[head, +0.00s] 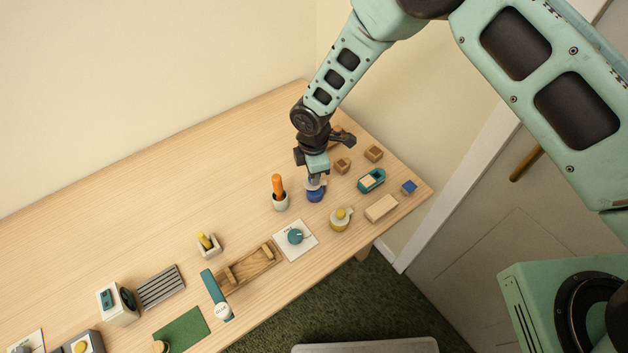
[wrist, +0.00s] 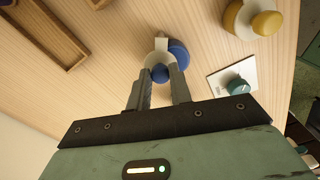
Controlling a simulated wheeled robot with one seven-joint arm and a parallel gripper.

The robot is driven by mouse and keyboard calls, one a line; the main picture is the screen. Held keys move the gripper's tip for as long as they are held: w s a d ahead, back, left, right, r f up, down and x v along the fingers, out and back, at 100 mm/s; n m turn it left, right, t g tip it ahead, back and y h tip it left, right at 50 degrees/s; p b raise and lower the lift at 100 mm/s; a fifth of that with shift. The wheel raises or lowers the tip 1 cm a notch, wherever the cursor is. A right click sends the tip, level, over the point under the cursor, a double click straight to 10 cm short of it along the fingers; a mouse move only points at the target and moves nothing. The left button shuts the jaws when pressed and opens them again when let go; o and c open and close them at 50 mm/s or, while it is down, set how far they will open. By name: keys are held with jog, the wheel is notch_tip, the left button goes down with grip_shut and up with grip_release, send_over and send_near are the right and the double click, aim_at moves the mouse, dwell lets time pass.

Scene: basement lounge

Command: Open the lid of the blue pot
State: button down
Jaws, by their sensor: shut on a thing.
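The blue pot (head: 316,197) stands on the wooden table below my gripper (head: 316,180). Its pale lid (head: 310,186) is directly over the pot in the head view. In the wrist view my gripper (wrist: 159,80) is shut on the lid's blue knob (wrist: 160,73). The pale lid (wrist: 152,58) shows beyond the knob, and the blue pot (wrist: 180,52) shows to its right, partly covered by it. The lid looks shifted from the pot in that view. I cannot tell whether they still touch.
A white cup with an orange handle (head: 280,202) is to the left. The table's back left is clear.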

jog(key=m+b, duration=0.1)
jog(key=m, duration=0.1)
jog(key=w+m+b, duration=0.1)
jog(key=m+b, duration=0.2)
jog(key=m, duration=0.1)
jog(key=shift+w+d+f, duration=0.1)
jog(key=shift+w+d, duration=0.15)
jog(key=shift+w, duration=0.15)
jog(key=m, duration=0.1)
jog(key=m+b, duration=0.1)
jog(key=m, duration=0.1)
jog(key=w+m+b, duration=0.1)
jog(key=shift+d+m, duration=0.4)
jog(key=shift+w+d+m+b, duration=0.1)
jog(key=shift+d+m+b, duration=0.15)
jog(key=shift+m, duration=0.45)
jog(key=shift+d+m+b, duration=0.1)
jog(key=shift+m+b, duration=0.25)
jog(key=shift+m, duration=0.35)
jog(key=c, duration=1.3)
grip_release()
jog(key=shift+o, duration=0.2)
notch_tip(320, 180, up, 18)
jog(key=b, duration=0.2)
jog(key=shift+f, duration=0.15)
